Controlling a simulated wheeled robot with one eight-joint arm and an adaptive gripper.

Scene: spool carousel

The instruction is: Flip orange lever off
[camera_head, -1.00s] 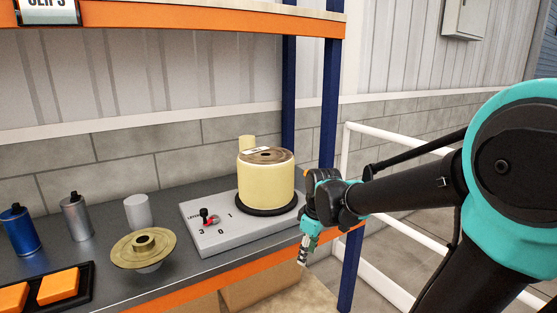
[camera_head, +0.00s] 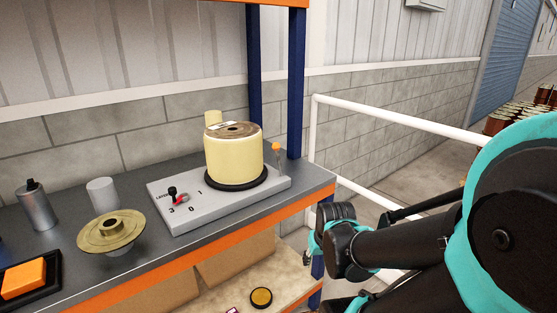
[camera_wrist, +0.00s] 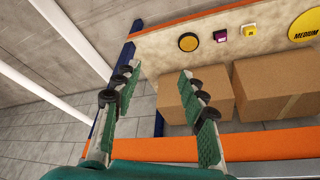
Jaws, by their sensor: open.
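The orange lever (camera_head: 276,147) is a small orange knob on a thin stem. It stands upright at the right end of the grey carousel base (camera_head: 219,206), beside the cream spool (camera_head: 234,155). In the wrist view my gripper (camera_wrist: 157,75) is open and empty. Its two green-padded fingers point toward the lower shelf and cardboard boxes. In the head view my arm's end is right of and below the bench edge, apart from the lever. The fingers are mostly hidden there. The lever does not show in the wrist view.
A dial with a red and black pointer (camera_head: 178,197) sits on the base's left. A flanged spool (camera_head: 110,232) stands left on the bench. A blue rack post (camera_head: 297,85) rises behind the lever. A white railing (camera_head: 400,122) runs at right.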

